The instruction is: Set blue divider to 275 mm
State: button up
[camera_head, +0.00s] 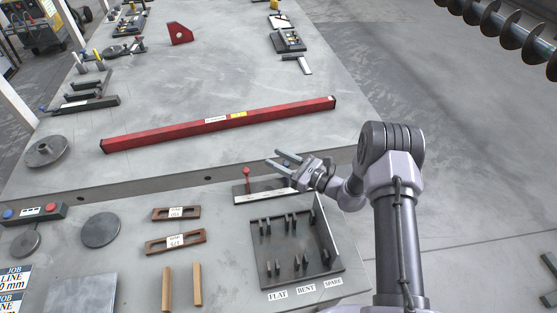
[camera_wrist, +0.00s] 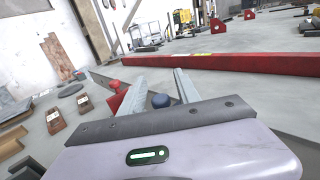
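A pale scale plate (camera_head: 262,191) with a red knob (camera_head: 247,173) lies at the front edge of the long table. The red knob also shows in the wrist view (camera_wrist: 114,86), left of my gripper. A dark blue knob (camera_wrist: 161,100) shows between the two fingers in the wrist view; I take it for the blue divider. I cannot tell whether the fingers touch it. It is mostly hidden by my gripper in the head view. My gripper (camera_head: 273,157) is open above the right part of the plate. The scale marks are too small to read.
A long red beam (camera_head: 220,124) lies on the table behind my gripper. In front are a dark tray (camera_head: 298,283) with upright pieces, two brown labelled blocks (camera_head: 161,249) (camera_head: 160,218), and two wooden sticks (camera_head: 167,290). A red-and-blue button box (camera_head: 33,214) is at left.

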grip_shut()
dwell(1.4)
